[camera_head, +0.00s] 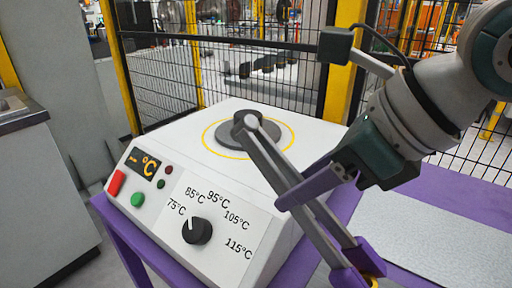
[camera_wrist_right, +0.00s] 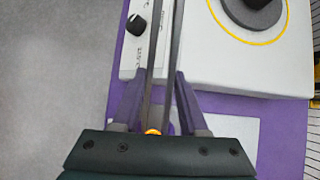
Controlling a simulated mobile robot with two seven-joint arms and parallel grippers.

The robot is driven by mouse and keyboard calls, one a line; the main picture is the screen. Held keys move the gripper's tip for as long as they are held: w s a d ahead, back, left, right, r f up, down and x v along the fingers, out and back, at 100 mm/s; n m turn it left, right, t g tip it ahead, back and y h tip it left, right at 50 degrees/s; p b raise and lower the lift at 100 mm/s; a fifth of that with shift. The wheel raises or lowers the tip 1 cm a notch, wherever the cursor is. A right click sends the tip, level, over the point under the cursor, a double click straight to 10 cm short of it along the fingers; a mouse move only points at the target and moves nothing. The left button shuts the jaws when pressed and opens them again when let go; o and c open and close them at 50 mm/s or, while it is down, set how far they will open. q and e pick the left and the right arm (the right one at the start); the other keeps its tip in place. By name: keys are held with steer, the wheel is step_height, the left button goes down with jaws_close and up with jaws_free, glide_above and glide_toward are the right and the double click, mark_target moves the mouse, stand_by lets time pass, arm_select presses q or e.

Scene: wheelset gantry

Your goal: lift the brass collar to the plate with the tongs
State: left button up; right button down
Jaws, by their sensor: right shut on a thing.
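My right gripper (camera_head: 298,197) has purple fingers and is shut on the long grey tongs (camera_head: 310,220). In the right wrist view the tongs (camera_wrist_right: 175,50) run forward between the fingers as two bars. In the head view their far end overlaps the dark hub of the round grey plate (camera_head: 235,155); I cannot tell whether they touch. The plate sits inside a yellow ring on the white heater box. A small brass-coloured piece (camera_head: 372,282) shows at the tongs' near end, and in the right wrist view (camera_wrist_right: 152,131); I cannot tell whether it is the collar. My left gripper is not in view.
The white heater box (camera_head: 305,150) has a dial (camera_head: 197,230), temperature marks, a display and red and green buttons. It stands on a purple table (camera_head: 160,245). A black mesh fence (camera_head: 160,80) with yellow posts is behind. A grey cabinet (camera_head: 40,190) stands at left.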

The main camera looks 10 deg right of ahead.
steer(key=shift+f+b, duration=0.45)
steer(key=shift+f, duration=0.5)
steer(key=c, duration=1)
jaws_free()
step_height(320, 180, up, 10)
steer(key=p, duration=0.7)
steer(key=shift+p, duration=0.35)
